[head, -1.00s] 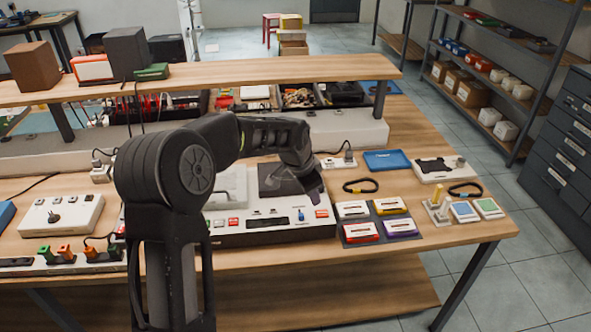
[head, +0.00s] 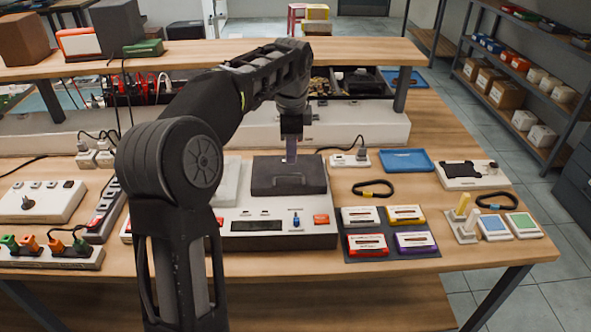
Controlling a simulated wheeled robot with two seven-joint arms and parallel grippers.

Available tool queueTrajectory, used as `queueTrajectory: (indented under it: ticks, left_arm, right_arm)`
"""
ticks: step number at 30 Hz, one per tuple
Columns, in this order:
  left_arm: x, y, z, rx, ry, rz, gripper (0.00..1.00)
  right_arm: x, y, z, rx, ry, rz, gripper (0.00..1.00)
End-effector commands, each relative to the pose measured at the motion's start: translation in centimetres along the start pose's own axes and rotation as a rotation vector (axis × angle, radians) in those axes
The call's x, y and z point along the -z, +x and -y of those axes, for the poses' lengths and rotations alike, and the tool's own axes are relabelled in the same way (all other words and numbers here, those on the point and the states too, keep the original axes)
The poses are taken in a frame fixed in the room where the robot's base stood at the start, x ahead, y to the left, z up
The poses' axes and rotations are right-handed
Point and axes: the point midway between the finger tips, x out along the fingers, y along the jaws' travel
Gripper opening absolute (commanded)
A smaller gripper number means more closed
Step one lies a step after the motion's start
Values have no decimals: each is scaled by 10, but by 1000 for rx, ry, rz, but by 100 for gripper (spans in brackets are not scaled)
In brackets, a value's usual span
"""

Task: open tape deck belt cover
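The tape deck (head: 262,240) is a white unit with buttons and a dark display on its front, standing on the wooden bench. A dark grey cover (head: 288,182) lies flat on its top right part, and a light grey lid (head: 226,183) sits beside it, partly hidden by my arm. It looks closed; I cannot tell which one the task calls the belt cover. My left gripper (head: 291,150) points down over the far part of the dark cover, its slim fingertips at or just above it. I cannot see a gap between the fingers. My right gripper is out of view.
Right of the deck lie several cassettes on a dark mat (head: 346,254), a black loop (head: 373,189) with a yellow band, and a blue tray (head: 407,161). A raised wooden shelf (head: 230,52) runs behind. A power strip (head: 51,256) stands at left.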

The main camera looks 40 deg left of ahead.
Motion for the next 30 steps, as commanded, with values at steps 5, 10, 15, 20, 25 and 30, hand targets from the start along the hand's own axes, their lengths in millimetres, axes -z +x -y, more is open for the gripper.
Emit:
queueTrajectory:
  ticks: [5, 10, 15, 20, 25, 30]
  left_arm:
    - [0, 0, 0, 0, -1, 0, 31]
    - [0, 11, 0, -3, -1, 1, 31]
    - [0, 35, -1, -4, -1, 1, 31]
    - [0, 60, 0, -3, -2, 1, 31]
    - [0, 76, 0, -1, -2, 0, 31]
    - [0, 78, 0, 0, -2, -1, 31]
  right_arm:
    - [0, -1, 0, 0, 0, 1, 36]
    - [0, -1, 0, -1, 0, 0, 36]
    - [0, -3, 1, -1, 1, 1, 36]
    - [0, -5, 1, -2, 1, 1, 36]
    - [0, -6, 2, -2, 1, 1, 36]
    - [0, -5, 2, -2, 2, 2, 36]
